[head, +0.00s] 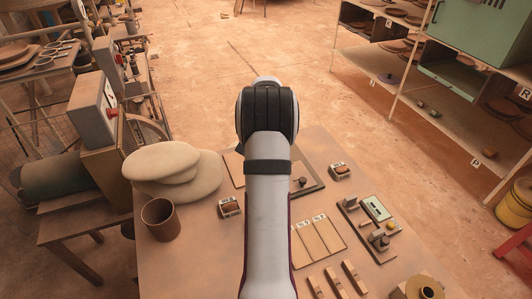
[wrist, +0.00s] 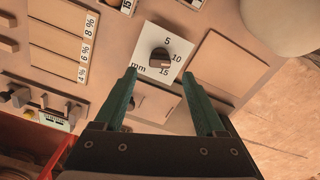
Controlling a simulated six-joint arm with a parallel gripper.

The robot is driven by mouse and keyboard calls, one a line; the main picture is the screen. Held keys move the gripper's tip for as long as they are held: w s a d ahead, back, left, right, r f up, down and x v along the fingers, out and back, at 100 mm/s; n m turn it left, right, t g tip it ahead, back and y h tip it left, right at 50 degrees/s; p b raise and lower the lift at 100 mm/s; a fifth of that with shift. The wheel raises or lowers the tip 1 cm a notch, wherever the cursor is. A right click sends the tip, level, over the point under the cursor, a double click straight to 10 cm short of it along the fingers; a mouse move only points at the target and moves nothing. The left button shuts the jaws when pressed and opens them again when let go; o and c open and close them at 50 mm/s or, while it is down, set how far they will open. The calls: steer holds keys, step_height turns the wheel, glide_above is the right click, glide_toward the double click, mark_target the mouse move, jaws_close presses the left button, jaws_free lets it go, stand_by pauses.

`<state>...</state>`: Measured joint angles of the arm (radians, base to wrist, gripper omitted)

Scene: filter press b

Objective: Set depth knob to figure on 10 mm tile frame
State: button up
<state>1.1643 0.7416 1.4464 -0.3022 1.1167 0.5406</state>
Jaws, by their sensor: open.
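The depth knob (wrist: 160,57) is dark and sits on a white dial plate (wrist: 146,42) marked 5, 10, 15 and mm in the wrist view. I cannot tell surely which figure it points to. My gripper (wrist: 160,71) is open, with its green fingertips to either side of the knob's near edge. Nothing is between the fingers. How high they are above the plate is unclear. In the head view my arm hides the knob and gripper. Tan boards (wrist: 208,60) lie in a frame right of the dial; I see no readable 10 mm mark on them.
Strips labelled 4 %, 6 % and 8 % (wrist: 56,45) lie left of the dial. Pale round slabs (head: 170,165) and a brown cup (head: 159,218) stand on the table's left. A device with a display (head: 376,209) is at the right.

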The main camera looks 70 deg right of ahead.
step_height(320, 180, up, 11)
steer(key=shift+f, duration=0.1)
steer(key=w+a+r+n, duration=0.2)
steer(key=w+a+n, duration=0.1)
steer(key=a, duration=0.6)
steer(key=w+a+r+n, duration=0.2)
steer(key=a, duration=0.6)
steer(key=w+a+r+n, duration=0.2)
steer(key=w+a+n, duration=0.1)
steer(key=a, duration=0.6)
steer(key=s+a+f+n+y, duration=0.1)
steer(key=s+a+f+n, duration=0.1)
steer(key=s+a+n, duration=0.2)
steer(key=s+a+f+n, duration=0.2)
steer(key=s+a+n, duration=0.3)
steer(key=s+a, duration=0.4)
steer(key=a, duration=0.7)
steer(key=shift+s+a+f+y, duration=0.35)
steer(key=shift+s+f+y, duration=0.05)
